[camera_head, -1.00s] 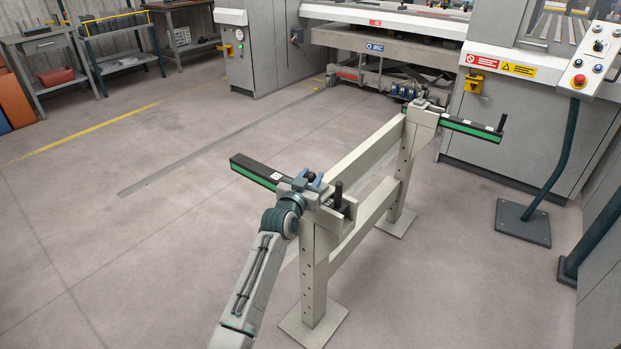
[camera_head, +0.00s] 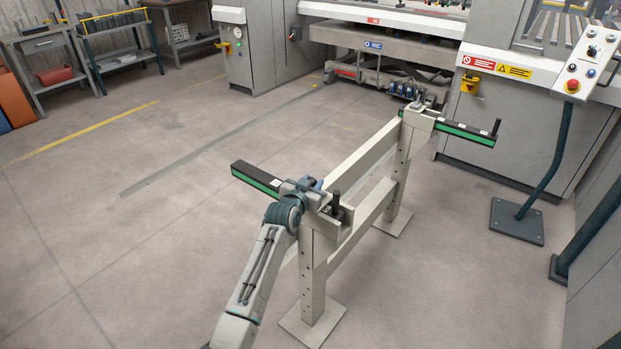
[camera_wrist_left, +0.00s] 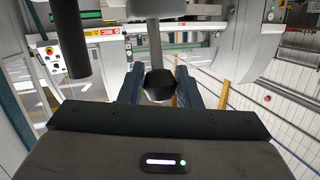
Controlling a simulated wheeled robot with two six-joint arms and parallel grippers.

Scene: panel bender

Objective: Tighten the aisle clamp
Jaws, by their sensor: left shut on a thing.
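The near clamp sits on top of the front post of a beige stand (camera_head: 312,275), with a black upright handle (camera_head: 336,200) on its right side. My left gripper (camera_head: 318,187) is at this clamp, just left of the handle. In the left wrist view, its two blue fingers (camera_wrist_left: 159,88) are shut on a black hexagonal bolt head (camera_wrist_left: 160,85), and the black handle (camera_wrist_left: 70,40) stands to the left, apart from the fingers. A black and green bar (camera_head: 256,179) extends left from the near post. Which clamp is the aisle one is not marked. My right gripper is not seen.
A second black and green bar (camera_head: 464,134) with a handle is on the far post. The grey machine (camera_head: 520,130) stands behind it, with a control box on a pedestal (camera_head: 516,220) at right. Open floor (camera_head: 130,250) lies to the left.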

